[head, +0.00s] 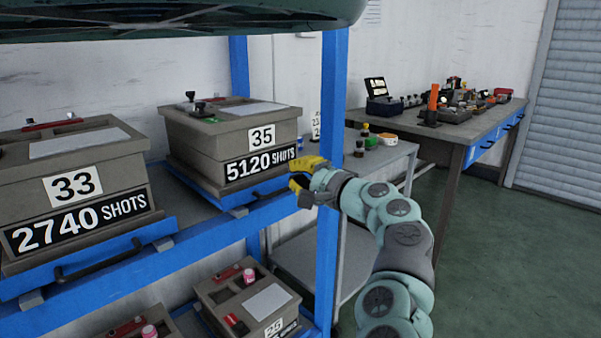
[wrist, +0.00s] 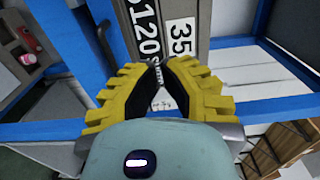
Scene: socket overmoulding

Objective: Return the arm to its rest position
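My arm reaches from the lower right towards the rack in the head view, bent and not folded in. My gripper (head: 303,172), with yellow ribbed fingers, is beside the right end of the box marked 35 (head: 240,122), by the blue rack post. In the wrist view my gripper (wrist: 156,64) has its two fingertips drawn together, with a narrow gap lower between the fingers. I see nothing held between them. The box marked 35 (wrist: 172,22) lies beyond the fingertips there, its label reading sideways. Whether the gripper touches the box or rack cannot be told.
The blue rack post (head: 330,140) stands close to the gripper. The box marked 33 (head: 70,180) is on the same shelf to the left, with smaller boxes (head: 247,297) below. A grey cart (head: 385,155) and a workbench (head: 470,125) stand behind. Green floor (head: 510,250) is clear at right.

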